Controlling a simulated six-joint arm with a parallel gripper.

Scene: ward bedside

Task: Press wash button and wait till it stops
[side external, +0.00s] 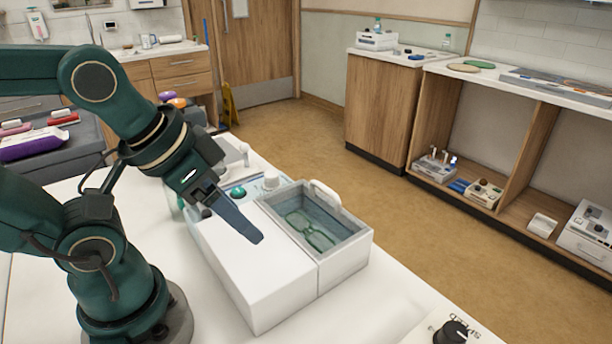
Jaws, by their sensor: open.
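A white washing unit (262,280) stands on the white table, with an open water basin (347,238) on its right side. A pair of green-framed glasses (310,232) lies in the basin. A round green button (238,192) sits on the panel at the unit's far end, beside a pale knob (271,182). The button's label cannot be read. My gripper (240,222) is open and empty above the unit's white top, pointing down and right, just in front of the green button. One long finger shows clearly; the other is mostly hidden. Contact with the unit cannot be told.
A box with a black knob (453,332) stands at the table's front right. A raised white handle (325,194) stands at the basin's far edge. Small bottles stand behind the unit. The table right of the unit is mostly clear.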

